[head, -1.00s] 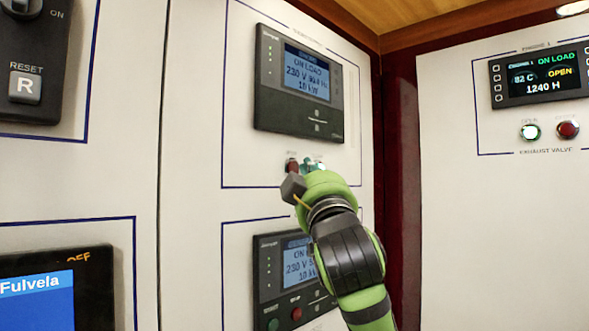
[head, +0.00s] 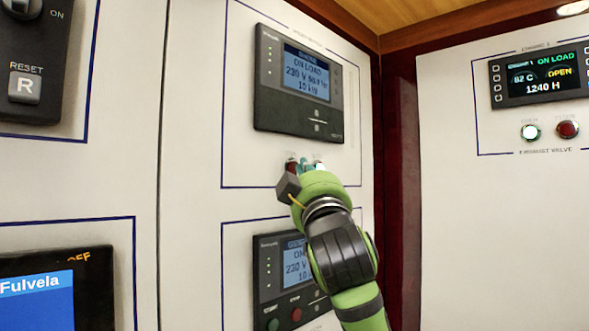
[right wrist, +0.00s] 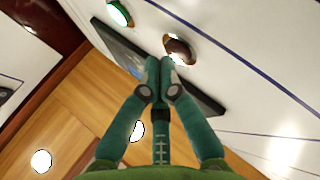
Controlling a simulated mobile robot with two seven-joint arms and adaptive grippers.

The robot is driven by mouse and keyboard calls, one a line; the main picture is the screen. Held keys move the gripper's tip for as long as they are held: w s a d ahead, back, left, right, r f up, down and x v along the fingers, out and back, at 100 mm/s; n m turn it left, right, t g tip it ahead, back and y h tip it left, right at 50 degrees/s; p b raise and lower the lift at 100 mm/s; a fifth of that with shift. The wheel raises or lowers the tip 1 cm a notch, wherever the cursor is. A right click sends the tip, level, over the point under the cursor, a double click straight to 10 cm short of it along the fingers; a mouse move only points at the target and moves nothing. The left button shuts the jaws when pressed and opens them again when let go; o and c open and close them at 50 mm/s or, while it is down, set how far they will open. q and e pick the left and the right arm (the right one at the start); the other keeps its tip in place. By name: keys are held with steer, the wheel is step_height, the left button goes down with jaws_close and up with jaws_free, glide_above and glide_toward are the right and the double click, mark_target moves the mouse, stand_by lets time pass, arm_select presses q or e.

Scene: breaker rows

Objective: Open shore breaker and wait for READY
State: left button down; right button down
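The upper breaker panel (head: 300,86) in the head view has a blue screen reading ON LOAD, 230 V and 10 kW. Its small title is too blurred to read. Below it are a dark red button (head: 291,163) and a lit whitish-green button (head: 319,166). My right gripper (head: 304,166) is in front of these buttons, its fingers mostly hidden by the wrist. In the right wrist view its fingertips (right wrist: 160,64) are together with nothing between them. They are close beside the red button (right wrist: 180,48); contact cannot be told. The lit green button (right wrist: 119,13) is farther off. My left gripper is out of view.
A similar lower panel (head: 268,285) is partly hidden behind my right arm. A RESET button (head: 25,88) and a Fulvela screen (head: 38,300) are at left.

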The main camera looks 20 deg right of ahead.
steer(key=shift+w+a, duration=0.15)
steer(key=shift+w, duration=0.25)
stand_by(0.5)
steer(key=shift+s, duration=0.15)
steer(key=shift+s+d+b, duration=0.3)
steer(key=shift+s+b, duration=0.05)
steer(key=shift+s, duration=0.25)
steer(key=s, duration=0.1)
steer(key=s+d+b, duration=0.1)
steer(key=s, duration=0.1)
steer(key=s+d, duration=0.1)
steer(key=shift+s+b, duration=0.3)
